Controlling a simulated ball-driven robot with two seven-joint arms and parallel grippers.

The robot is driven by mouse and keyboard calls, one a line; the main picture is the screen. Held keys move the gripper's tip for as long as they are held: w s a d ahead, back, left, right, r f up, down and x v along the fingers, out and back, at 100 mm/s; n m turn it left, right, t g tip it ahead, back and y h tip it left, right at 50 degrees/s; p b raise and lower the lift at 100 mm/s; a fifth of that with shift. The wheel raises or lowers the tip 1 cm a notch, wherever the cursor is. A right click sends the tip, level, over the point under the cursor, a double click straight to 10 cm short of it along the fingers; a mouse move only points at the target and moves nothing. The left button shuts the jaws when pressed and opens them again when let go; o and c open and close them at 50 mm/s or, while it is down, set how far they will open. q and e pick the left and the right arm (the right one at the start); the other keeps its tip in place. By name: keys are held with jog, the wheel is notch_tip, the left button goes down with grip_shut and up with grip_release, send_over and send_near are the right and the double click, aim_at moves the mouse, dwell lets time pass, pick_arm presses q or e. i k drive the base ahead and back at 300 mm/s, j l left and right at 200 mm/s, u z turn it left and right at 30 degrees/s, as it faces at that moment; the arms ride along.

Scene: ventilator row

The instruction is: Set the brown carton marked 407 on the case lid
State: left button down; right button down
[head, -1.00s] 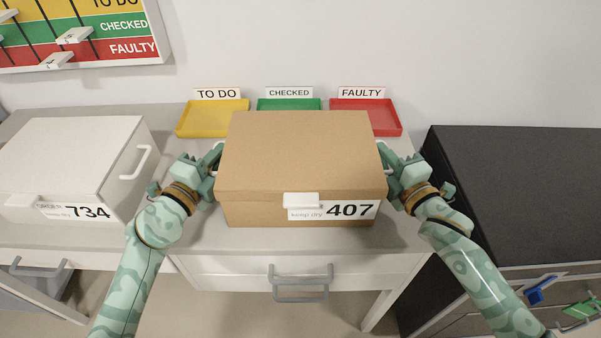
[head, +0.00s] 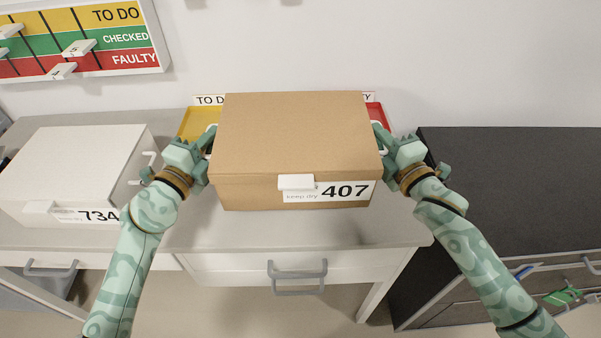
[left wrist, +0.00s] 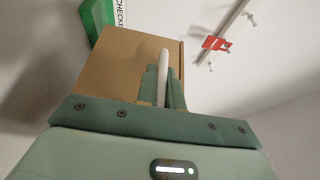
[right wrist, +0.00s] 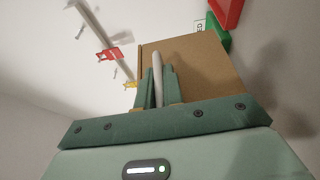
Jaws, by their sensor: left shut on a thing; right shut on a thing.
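The brown carton marked 407 (head: 299,135) is held level above the white table, its label facing me. My left gripper (head: 211,140) is shut on the white handle on its left side. My right gripper (head: 379,138) is shut on the handle on its right side. The left wrist view shows that handle (left wrist: 165,68) between the fingers, and the right wrist view shows the other handle (right wrist: 157,72) likewise. A dark flat top (head: 520,180) stands to the right of the table; I cannot tell whether it is the case lid.
A white box marked 734 (head: 75,165) stands on the table at left. Yellow (head: 195,124) and red (head: 376,115) trays are partly hidden behind the carton. A status board (head: 85,42) hangs on the wall. The dark top looks clear.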

aim_at(577, 187)
jog(key=l, duration=3.9)
jog(key=k, duration=0.05)
